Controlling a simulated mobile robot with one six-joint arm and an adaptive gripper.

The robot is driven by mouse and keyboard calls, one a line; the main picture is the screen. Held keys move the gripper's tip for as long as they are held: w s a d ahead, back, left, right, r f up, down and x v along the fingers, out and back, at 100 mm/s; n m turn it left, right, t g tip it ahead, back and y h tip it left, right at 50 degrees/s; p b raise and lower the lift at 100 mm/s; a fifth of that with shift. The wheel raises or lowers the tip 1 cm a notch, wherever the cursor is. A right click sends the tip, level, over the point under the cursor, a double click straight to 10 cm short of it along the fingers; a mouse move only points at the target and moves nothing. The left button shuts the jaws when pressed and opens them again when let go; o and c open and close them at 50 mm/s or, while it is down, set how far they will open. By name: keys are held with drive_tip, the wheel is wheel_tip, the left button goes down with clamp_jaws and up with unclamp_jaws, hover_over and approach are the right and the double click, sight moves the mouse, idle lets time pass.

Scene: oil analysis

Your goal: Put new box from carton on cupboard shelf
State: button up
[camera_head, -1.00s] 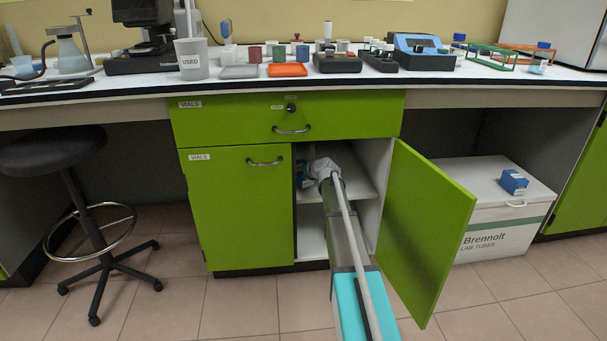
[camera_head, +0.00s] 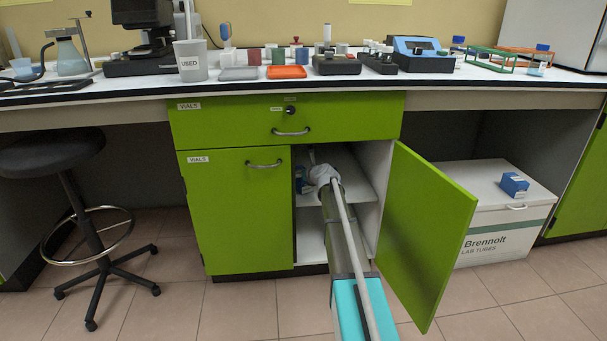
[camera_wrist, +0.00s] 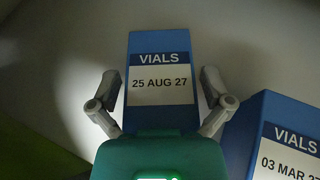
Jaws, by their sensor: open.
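In the wrist view, a blue box (camera_wrist: 160,65) labelled "VIALS 25 AUG 27" lies between the two fingers of my gripper (camera_wrist: 161,88). The fingers are open, with a gap on each side of the box. A second blue box (camera_wrist: 275,130), labelled "VIALS 03 MAR 27", is at the lower right. In the head view, my arm reaches into the open cupboard (camera_head: 312,236), and a little blue shows on its upper shelf (camera_head: 355,190). My gripper is mostly hidden there. The white carton (camera_head: 480,190) stands closed to the right, with a blue box (camera_head: 514,184) on its lid.
The green cupboard door (camera_head: 425,235) stands open to the right of my arm. The closed left door (camera_head: 238,215) bounds the opening on the other side. A black stool (camera_head: 55,150) stands at the left. The bench above (camera_head: 130,82) holds labware.

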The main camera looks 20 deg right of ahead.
drive_tip(key=shift+r, duration=0.15)
drive_tip(key=shift+s+r, duration=0.1)
drive_tip(key=shift+s, duration=0.1)
drive_tip(key=p+v, duration=0.4)
drive_tip(key=v, duration=0.7)
drive_tip(key=shift+s+p, duration=0.25)
drive_tip(key=shift+p, duration=0.15)
